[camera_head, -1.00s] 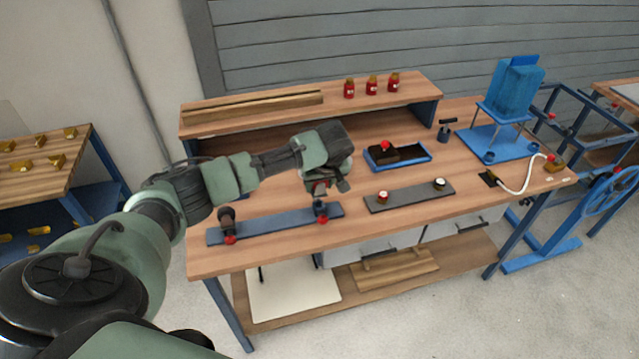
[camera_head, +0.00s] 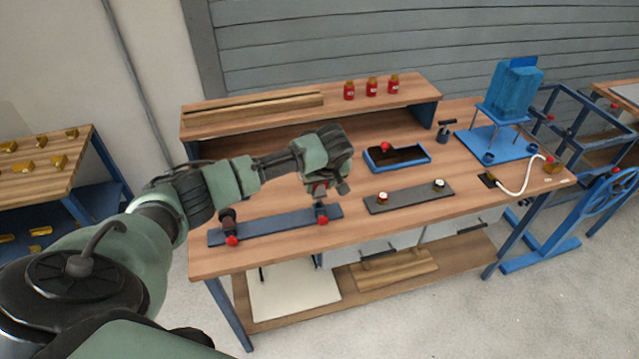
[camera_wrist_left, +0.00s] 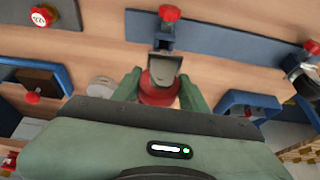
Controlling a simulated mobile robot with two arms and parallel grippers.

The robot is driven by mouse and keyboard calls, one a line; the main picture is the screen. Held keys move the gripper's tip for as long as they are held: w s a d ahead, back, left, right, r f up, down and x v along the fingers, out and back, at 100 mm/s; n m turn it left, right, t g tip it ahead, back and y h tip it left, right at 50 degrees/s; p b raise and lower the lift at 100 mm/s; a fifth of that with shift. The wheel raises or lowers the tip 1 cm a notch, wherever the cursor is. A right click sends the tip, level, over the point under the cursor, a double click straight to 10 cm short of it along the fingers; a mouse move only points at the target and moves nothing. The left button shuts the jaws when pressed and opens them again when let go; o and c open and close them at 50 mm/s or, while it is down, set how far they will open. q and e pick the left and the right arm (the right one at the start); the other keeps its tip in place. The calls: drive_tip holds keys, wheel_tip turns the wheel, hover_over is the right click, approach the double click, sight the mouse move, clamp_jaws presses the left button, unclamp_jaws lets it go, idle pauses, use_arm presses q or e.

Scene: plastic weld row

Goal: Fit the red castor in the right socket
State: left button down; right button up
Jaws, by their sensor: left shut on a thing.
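My left gripper (camera_head: 322,187) is shut on the red castor (camera_wrist_left: 158,92), whose red wheel shows between the fingers in the left wrist view, with a grey part of it beyond. The blue-grey rail (camera_head: 272,225) lies along the bench's front left. Its right socket, with a red knob (camera_head: 323,221), is just below the gripper; that knob also shows in the left wrist view (camera_wrist_left: 169,13). The left socket (camera_head: 228,218) holds a dark part above another red knob. Whether the castor touches the right socket cannot be told. My right gripper is not in view.
A grey plate (camera_head: 410,198) with two small round pieces and a blue tray (camera_head: 398,158) with a red knob lie right of the gripper. Red jars (camera_head: 371,86) stand on the back shelf. A blue stand (camera_head: 500,140) is at the far right.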

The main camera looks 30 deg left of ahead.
sight(320, 194)
use_arm(q)
drive_tip(key=shift+p, duration=0.5)
drive_tip(key=shift+f, duration=0.1)
idle(0.6)
drive_tip(key=shift+f+b, duration=0.35)
drive_tip(key=shift+f, duration=0.55)
drive_tip(key=shift+p, duration=0.45)
drive_tip(key=shift+f, duration=0.4)
drive_tip(key=shift+f+b, duration=0.35)
drive_tip(key=shift+f, duration=0.05)
drive_tip(key=shift+f, duration=0.1)
drive_tip(key=shift+p, duration=0.35)
idle(0.6)
